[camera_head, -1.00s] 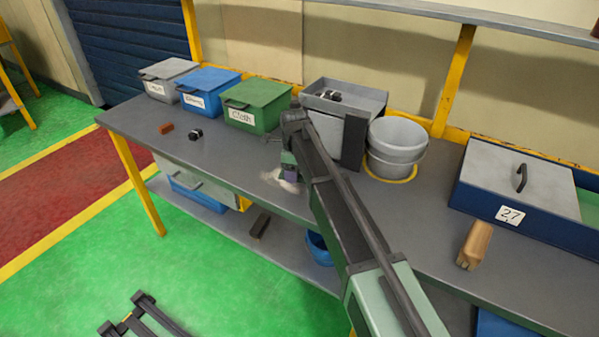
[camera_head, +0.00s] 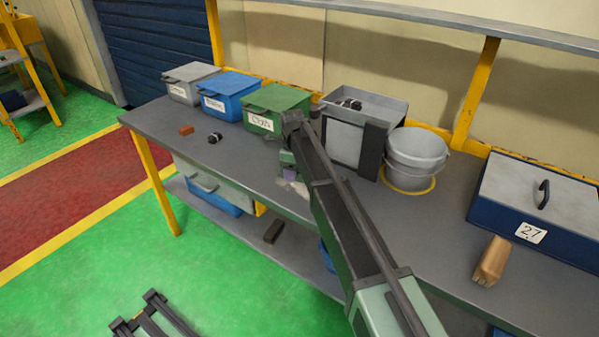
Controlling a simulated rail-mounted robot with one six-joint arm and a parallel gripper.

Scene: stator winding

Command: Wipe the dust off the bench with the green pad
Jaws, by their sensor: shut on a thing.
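A pale dust patch (camera_head: 300,188) lies on the grey bench top (camera_head: 240,158) near its front edge, in front of the green bin. My gripper (camera_head: 289,173) is low at the left side of this patch, pointing down. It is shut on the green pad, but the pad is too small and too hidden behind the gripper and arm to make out. I cannot tell whether the pad touches the bench. My arm covers part of the bench to the right of the patch.
Behind my gripper stand grey (camera_head: 190,84), blue (camera_head: 230,97) and green (camera_head: 276,108) lidded bins, a grey tray box (camera_head: 362,132) and buckets (camera_head: 416,160). A red block (camera_head: 186,130) and small dark part (camera_head: 215,138) lie left. A brush (camera_head: 491,261) and blue case (camera_head: 537,205) are right.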

